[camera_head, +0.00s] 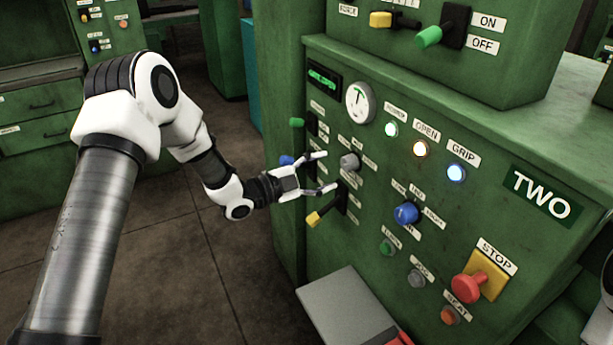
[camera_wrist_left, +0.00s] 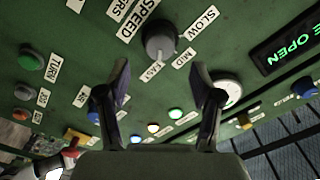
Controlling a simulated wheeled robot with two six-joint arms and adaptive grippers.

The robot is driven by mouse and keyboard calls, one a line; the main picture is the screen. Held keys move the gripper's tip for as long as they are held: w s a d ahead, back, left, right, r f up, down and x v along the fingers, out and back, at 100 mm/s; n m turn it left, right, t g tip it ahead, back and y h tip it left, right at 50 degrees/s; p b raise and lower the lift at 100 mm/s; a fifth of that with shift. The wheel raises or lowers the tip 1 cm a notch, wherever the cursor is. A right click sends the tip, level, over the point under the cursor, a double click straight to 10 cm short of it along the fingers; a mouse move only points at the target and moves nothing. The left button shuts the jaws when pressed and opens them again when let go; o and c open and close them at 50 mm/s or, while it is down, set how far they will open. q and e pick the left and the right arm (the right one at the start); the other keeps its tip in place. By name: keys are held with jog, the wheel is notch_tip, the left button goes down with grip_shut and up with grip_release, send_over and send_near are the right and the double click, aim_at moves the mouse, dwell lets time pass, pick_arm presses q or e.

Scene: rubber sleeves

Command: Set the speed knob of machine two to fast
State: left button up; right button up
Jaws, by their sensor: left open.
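Machine two (camera_head: 535,240) is a green cabinet with a "TWO" plate on its sloped panel. Its speed knob (camera_head: 349,161) is small, round and grey, on the left part of the panel. In the left wrist view the speed knob (camera_wrist_left: 160,42) has labels SLOW, MID and FAST beside it; I cannot tell surely which one its pointer faces. My left gripper (camera_head: 328,171) is open in front of the knob, its fingers empty. In the left wrist view its two fingertips (camera_wrist_left: 160,72) stand apart, with the knob ahead between them. My right gripper is out of view.
A yellow-tipped lever (camera_head: 314,218) sits just below the gripper and a green-tipped lever (camera_head: 298,122) above left. A blue knob (camera_head: 406,213), a red stop button (camera_head: 467,288) and lit lamps (camera_head: 420,149) lie to the right. A grey box (camera_head: 345,305) stands below.

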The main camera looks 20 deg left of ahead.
pick_arm(q)
jog(key=v, duration=0.6)
jog(key=shift+s, duration=0.1)
jog(key=s+d+f+n+g+y+p, duration=0.25)
jog(key=s+d+f+g, duration=0.2)
jog(key=s+f, duration=0.5)
jog(key=s+d+f+n+g+y+p, duration=0.25)
jog(key=s+d+f, duration=0.35)
jog(key=f, duration=0.6)
jog(key=s+a+f+n+g+y, duration=0.1)
jog(key=s+a+n+g+y, duration=0.1)
jog(key=s+n, duration=0.2)
jog(key=s+a+f+n+g+y, duration=0.2)
jog(key=s+n, duration=0.3)
jog(key=s, duration=0.4)
jog(key=s+a+f+n+g+y, duration=0.1)
jog(key=s+a+n+g, duration=0.2)
jog(key=s, duration=0.4)
jog(key=shift+s+a+f+n+y+p, duration=0.25)
jog(key=shift+a+n+y+p, duration=0.15)
jog(key=shift+n, duration=0.3)
